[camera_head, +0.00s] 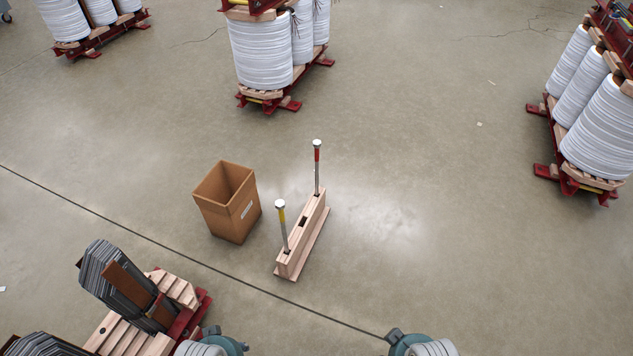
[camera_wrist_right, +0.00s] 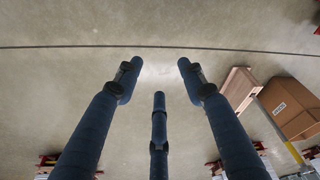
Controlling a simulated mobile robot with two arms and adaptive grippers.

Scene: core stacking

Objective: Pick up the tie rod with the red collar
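The tie rod with the red collar (camera_head: 317,155) stands upright in the far end of a wooden holder (camera_head: 287,264) on the floor. A second tie rod with a yellow collar (camera_head: 281,214) stands in the near end. Both have pale round heads. My right gripper (camera_wrist_right: 160,82) shows in the right wrist view with its dark fingers spread and nothing between them. My left gripper is in neither view.
An open cardboard box (camera_head: 228,215) stands left of the holder. A pallet of dark stacked plates (camera_head: 120,280) is at the lower left. Pallets of white coils stand at the back (camera_head: 260,55) and right (camera_head: 600,120). The floor right of the holder is clear.

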